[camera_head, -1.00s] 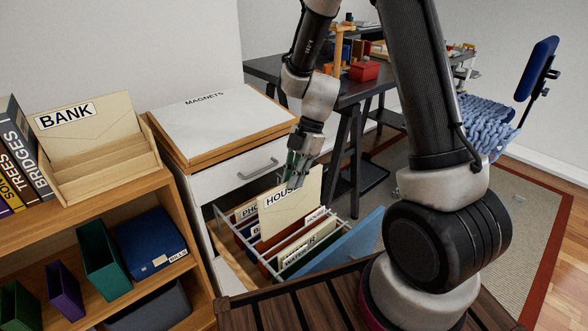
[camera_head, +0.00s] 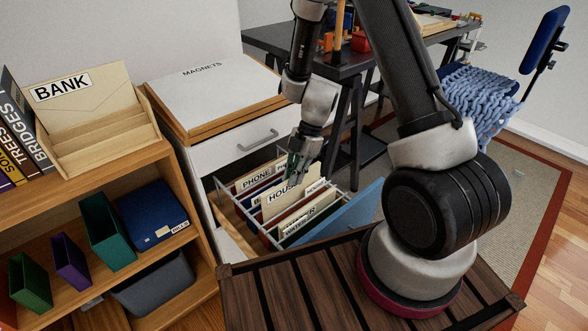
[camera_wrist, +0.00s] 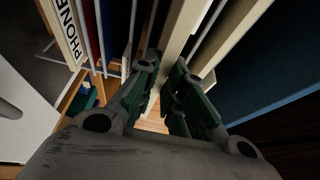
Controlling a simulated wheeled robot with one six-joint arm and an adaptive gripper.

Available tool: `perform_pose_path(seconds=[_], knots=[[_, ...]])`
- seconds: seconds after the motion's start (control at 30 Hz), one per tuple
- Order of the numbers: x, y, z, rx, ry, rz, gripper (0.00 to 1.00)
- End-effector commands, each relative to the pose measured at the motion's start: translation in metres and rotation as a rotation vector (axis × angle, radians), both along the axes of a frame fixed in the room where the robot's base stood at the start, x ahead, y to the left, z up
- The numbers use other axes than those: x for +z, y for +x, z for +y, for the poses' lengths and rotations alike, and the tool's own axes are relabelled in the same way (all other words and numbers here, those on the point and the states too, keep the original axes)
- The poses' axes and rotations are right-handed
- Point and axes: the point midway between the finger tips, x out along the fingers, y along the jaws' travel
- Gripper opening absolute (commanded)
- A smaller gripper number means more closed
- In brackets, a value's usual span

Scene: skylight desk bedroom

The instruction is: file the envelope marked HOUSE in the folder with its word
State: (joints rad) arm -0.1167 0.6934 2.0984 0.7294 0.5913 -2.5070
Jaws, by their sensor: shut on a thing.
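The cream envelope marked HOUSE (camera_head: 284,201) stands upright in the open file drawer (camera_head: 222,194), among the hanging folders. My gripper (camera_head: 297,178) is shut on its top edge from above; in the wrist view my gripper (camera_wrist: 163,100) has the envelope's pale edge (camera_wrist: 180,38) between its fingers. A folder tab beside it is partly covered, and its word cannot be read fully. A folder labelled PHONE (camera_head: 256,178) is at the back of the drawer and also shows in the wrist view (camera_wrist: 66,32). A WATER label (camera_head: 296,225) is nearer the front. The envelope's lower part is hidden among the folders.
A cabinet top marked MAGNETS (camera_head: 215,98) is behind the drawer. A shelf at left bears a letter rack with a BANK envelope (camera_head: 75,92) and a blue BILLS box (camera_head: 150,215). A blue panel (camera_head: 345,232) stands at the drawer's right.

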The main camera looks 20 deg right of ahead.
Motion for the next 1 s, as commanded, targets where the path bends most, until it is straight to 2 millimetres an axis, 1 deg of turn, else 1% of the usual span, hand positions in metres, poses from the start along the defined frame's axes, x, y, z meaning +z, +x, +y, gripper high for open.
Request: perform_pose_path(seconds=[0.13,0.4,0.43,0.53,0.57,0.87,0.97,1.0], knots=[[-0.004,0.0,0.0,0.0,0.0,-0.001,0.0],[-0.004,0.0,0.0,0.0,0.0,-0.001,0.0],[-0.004,0.0,0.0,0.0,0.0,-0.001,0.17],[-0.004,0.0,0.0,0.0,0.0,-0.001,0.35],[-0.004,0.0,0.0,0.0,0.0,-0.001,0.36],[-0.003,0.0,0.0,0.0,0.0,-0.001,0.36],[0.004,0.002,-0.003,0.0,0.001,-0.002,0.36],[0.01,0.003,-0.005,0.001,0.001,-0.003,0.36]])
